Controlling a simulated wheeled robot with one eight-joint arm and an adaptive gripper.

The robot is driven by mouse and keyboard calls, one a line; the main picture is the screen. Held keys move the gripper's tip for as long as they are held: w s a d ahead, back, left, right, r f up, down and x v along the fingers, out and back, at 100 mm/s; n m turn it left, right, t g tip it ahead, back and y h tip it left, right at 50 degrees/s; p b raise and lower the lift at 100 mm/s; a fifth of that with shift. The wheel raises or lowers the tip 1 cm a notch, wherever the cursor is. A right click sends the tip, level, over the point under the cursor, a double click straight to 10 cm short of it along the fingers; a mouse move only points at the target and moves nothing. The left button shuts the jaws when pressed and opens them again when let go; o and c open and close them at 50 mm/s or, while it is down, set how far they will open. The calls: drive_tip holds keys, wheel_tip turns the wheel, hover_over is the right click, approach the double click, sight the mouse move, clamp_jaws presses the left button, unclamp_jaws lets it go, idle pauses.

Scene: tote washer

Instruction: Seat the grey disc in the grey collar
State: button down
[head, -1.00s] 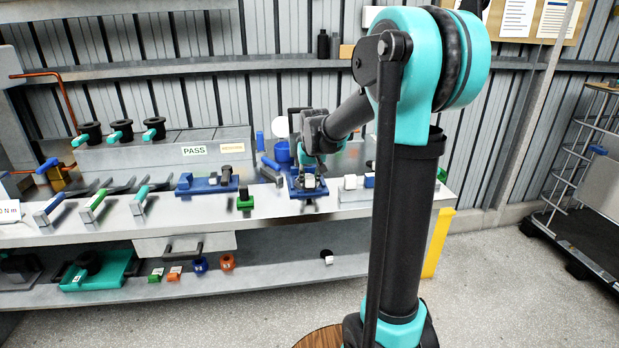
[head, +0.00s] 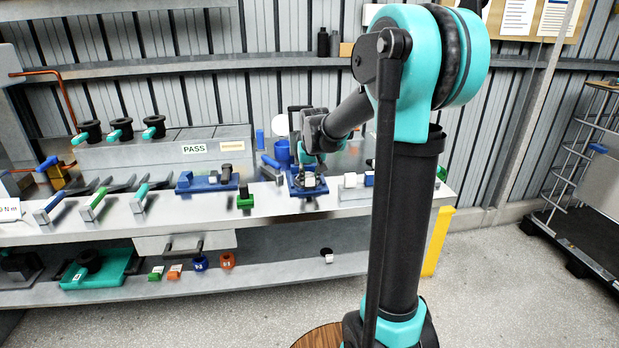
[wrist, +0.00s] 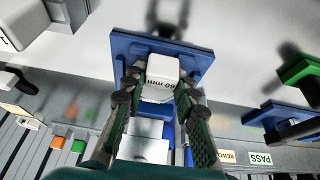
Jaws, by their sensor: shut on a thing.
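My gripper (wrist: 160,88) is over a blue fixture plate (wrist: 196,64) in the wrist view. Its fingers are shut on a pale block marked "60 mm" (wrist: 160,72), which sits against the plate. In the head view my gripper (head: 308,168) points down at the same blue fixture (head: 296,190) on the bench, with the pale block (head: 309,181) at its tips. I cannot make out a grey disc or a grey collar clearly; what is under the block is hidden by it and the fingers.
A green block (head: 245,202) and another blue fixture (head: 200,185) stand left of my gripper. A blue container (head: 282,150) is behind. A grey housing marked PASS (head: 194,148) bounds the back of the bench.

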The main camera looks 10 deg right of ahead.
drive_tip(key=c, duration=0.6)
unclamp_jaws()
drive_tip(key=shift+o, duration=0.2)
drive_tip(key=shift+r, duration=0.1)
drive_tip(key=v, duration=0.9)
idle(1.0)
drive_tip(key=s+d+f, duration=0.2)
drive_tip(key=s+f, duration=0.8)
drive_tip(key=s, duration=0.3)
drive_tip(key=s+d+f, duration=0.2)
drive_tip(key=s+f, duration=0.8)
drive_tip(key=s, duration=0.4)
